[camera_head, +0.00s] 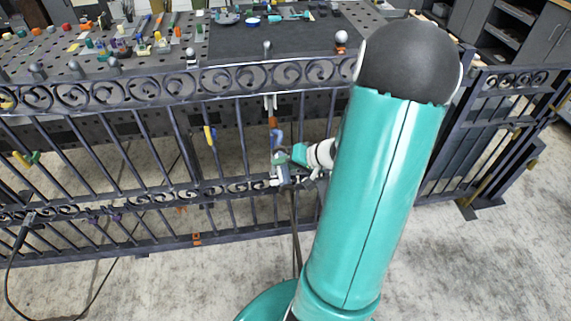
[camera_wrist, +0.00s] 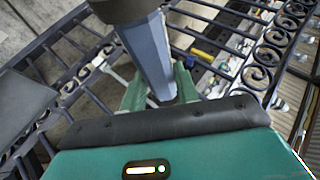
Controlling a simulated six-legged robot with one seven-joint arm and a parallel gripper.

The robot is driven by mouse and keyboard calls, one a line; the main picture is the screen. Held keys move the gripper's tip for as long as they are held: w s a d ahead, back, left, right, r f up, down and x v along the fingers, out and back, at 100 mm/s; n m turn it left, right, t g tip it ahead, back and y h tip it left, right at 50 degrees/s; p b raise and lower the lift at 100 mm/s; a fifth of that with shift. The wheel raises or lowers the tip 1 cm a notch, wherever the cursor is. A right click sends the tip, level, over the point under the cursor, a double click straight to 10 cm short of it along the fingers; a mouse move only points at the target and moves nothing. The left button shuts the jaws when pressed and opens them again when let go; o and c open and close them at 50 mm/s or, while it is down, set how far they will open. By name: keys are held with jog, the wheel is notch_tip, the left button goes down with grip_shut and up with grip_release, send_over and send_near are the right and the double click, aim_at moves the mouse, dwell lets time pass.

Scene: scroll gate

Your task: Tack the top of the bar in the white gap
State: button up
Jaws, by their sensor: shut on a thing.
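In the head view my gripper (camera_head: 284,160) is in front of the gate's middle, below the top scroll band. In the wrist view its green fingers (camera_wrist: 160,88) are shut on a blue-grey faceted tool (camera_wrist: 152,58) with a dark, wider end. In the head view a small blue part (camera_head: 277,138) shows just above my gripper, below a brown-orange piece (camera_head: 272,122). White marks (camera_head: 270,102) sit just under the scroll band, above these parts. It is unclear whether the tool touches the bar. The bar's top is hard to make out.
The dark gate (camera_head: 150,88) spans the view, with scroll bands and upright bars. A yellow clip (camera_head: 209,135) is on a bar to the left. A perforated table (camera_head: 160,62) with small parts stands behind. A black cable (camera_head: 12,275) lies at lower left.

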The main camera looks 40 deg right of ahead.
aim_at(292, 186)
grip_shut()
jog(key=shift+w, duration=0.1)
jog(key=shift+w+d+r, duration=0.15)
jog(key=shift+w+d, duration=0.35)
jog(key=shift+w, duration=0.05)
dwell(0.4)
jog(key=shift+w+d, duration=0.2)
jog(key=shift+w, duration=0.05)
jog(key=shift+w, duration=0.1)
dwell(0.4)
dwell(0.5)
jog(key=shift+s+a+f, duration=0.15)
jog(key=shift+s+a, duration=0.8)
jog(key=shift+s, duration=0.45)
jog(key=shift+s+a+f, duration=0.15)
jog(key=shift+s+a, duration=0.75)
jog(key=shift+s, duration=0.45)
jog(key=shift+s+a+f, duration=0.15)
jog(key=shift+s+a, duration=0.8)
jog(key=shift+s, duration=0.45)
